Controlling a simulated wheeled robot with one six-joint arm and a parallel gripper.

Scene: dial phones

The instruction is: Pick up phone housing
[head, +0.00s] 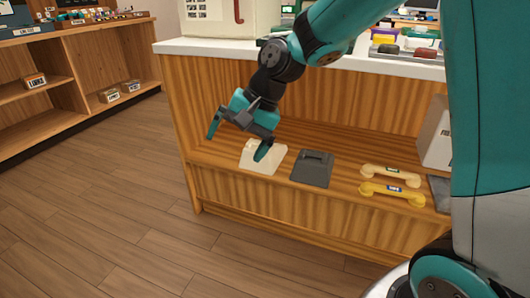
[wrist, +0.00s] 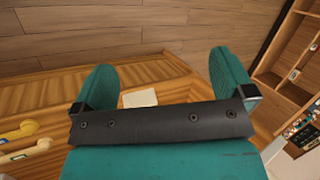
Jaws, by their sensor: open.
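A cream phone housing (head: 270,159) lies on the low wooden shelf, at its left part. A dark grey phone housing (head: 312,168) lies just to its right. My gripper (head: 238,145) is open, with its teal fingers spread above and in front of the cream housing; one finger overlaps it in the head view. In the wrist view the cream housing (wrist: 140,98) shows between the fingers, partly hidden by my gripper's dark bar. The space between the fingers is empty. I cannot tell the exact height of my gripper over the shelf.
Two yellow handsets (head: 391,194) lie on the shelf to the right, beside a white box (head: 437,135). The white countertop (head: 215,46) overhangs the shelf and holds several phones and a large box. The wooden floor (head: 100,210) in front is clear.

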